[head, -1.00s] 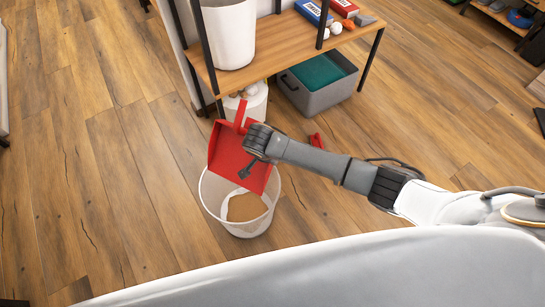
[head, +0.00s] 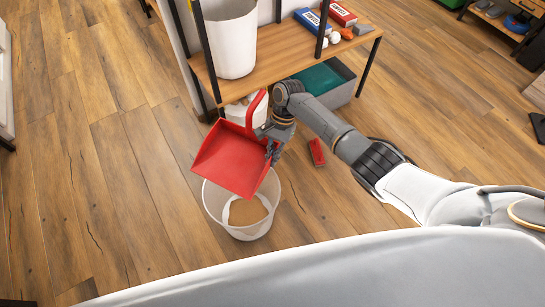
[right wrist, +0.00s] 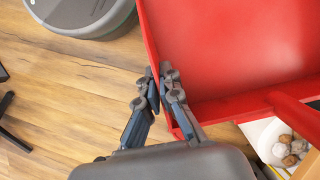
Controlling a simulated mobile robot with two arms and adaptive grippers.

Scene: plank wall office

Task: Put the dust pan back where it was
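The red dust pan (head: 232,163) hangs above the white waste bin (head: 213,205), its flat tray tilted and its handle (head: 257,105) pointing toward the shelf. My right gripper (head: 272,147) is shut on the pan's side wall. In the right wrist view, the fingers (right wrist: 160,88) pinch the edge of the dust pan (right wrist: 235,50), one finger on each side of the wall. The pan hides part of the bin's far rim. A tan patch shows inside the bin. My left gripper is not in view.
A wooden shelf (head: 275,55) stands behind, with a white pot (head: 230,40) and boxes on it. A grey-green crate (head: 340,85) sits underneath. A small red object (head: 317,152) lies on the floor. The floor to the left is clear.

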